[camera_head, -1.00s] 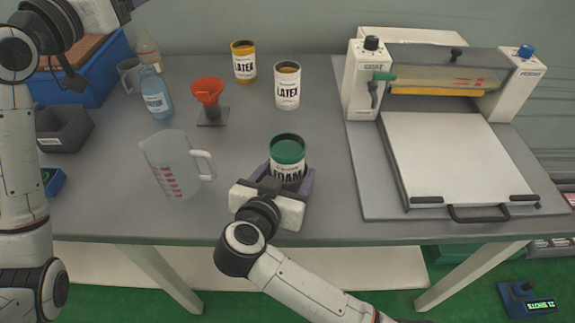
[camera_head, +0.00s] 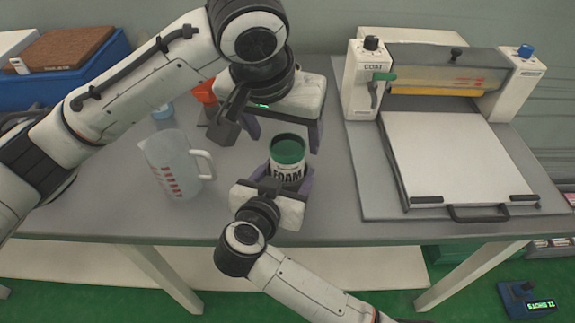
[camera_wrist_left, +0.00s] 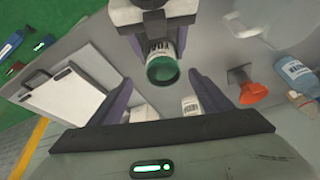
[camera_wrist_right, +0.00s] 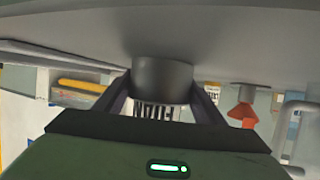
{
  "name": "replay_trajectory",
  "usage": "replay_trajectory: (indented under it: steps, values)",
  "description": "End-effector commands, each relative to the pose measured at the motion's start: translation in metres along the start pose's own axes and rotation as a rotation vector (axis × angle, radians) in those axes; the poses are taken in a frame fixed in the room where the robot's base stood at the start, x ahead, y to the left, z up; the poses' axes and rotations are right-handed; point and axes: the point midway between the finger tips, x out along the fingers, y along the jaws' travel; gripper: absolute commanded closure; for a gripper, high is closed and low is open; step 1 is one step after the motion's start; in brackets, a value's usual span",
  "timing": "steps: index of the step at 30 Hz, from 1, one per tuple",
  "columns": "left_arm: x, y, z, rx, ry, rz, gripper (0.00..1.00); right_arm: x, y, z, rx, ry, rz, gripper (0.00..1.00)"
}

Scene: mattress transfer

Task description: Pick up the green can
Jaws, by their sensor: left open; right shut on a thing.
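The green can (camera_head: 288,150), with a green lid and a white label reading FOAM, stands upright near the front middle of the table in the head view. My right gripper (camera_head: 283,180) is shut around it from the front. My left gripper (camera_head: 284,138) is open, fingers pointing down, just behind and above the can. In the left wrist view the can (camera_wrist_left: 162,66) shows beyond the open fingers, apart from them. In the right wrist view the can (camera_wrist_right: 161,82) sits between the fingers, its lower part seen.
A measuring jug (camera_head: 172,165) stands left of the can. A red funnel (camera_head: 205,92) on a stand is partly hidden by my left arm; it shows in the left wrist view (camera_wrist_left: 253,92). A coating machine (camera_head: 450,150) fills the table's right side. A blue crate (camera_head: 60,85) is at back left.

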Motion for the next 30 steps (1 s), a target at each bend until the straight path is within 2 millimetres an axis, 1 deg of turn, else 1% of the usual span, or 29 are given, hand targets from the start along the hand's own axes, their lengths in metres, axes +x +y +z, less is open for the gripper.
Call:
replay_trajectory:
  steps: [1, 6, 14, 18, 21, 24, 30]
  values:
    - [0.011, -0.001, 0.001, -0.002, -0.004, -0.001, 0.28, -0.001, -0.001, -0.003, 0.003, 0.006, -0.002, 0.68]
    - [0.038, -0.001, 0.0, -0.002, -0.002, 0.001, 0.28, -0.001, -0.001, -0.003, 0.003, 0.006, -0.002, 0.68]
    - [0.059, -0.002, -0.001, -0.001, 0.0, 0.001, 0.28, -0.001, -0.001, -0.003, 0.003, 0.006, -0.002, 0.68]
    - [0.081, -0.006, -0.001, -0.001, -0.001, 0.0, 0.28, -0.001, -0.001, -0.003, 0.003, 0.006, -0.002, 0.68]
    - [0.094, -0.005, -0.001, 0.0, -0.001, 0.003, 0.28, -0.001, -0.001, -0.003, 0.003, 0.006, -0.002, 0.68]
    - [0.101, -0.005, -0.001, 0.001, 0.001, 0.003, 0.28, -0.001, -0.001, -0.003, 0.003, 0.006, -0.002, 0.68]
    - [0.102, -0.005, -0.002, 0.001, 0.003, 0.004, 0.28, -0.001, -0.001, -0.003, 0.003, 0.006, -0.002, 0.68]
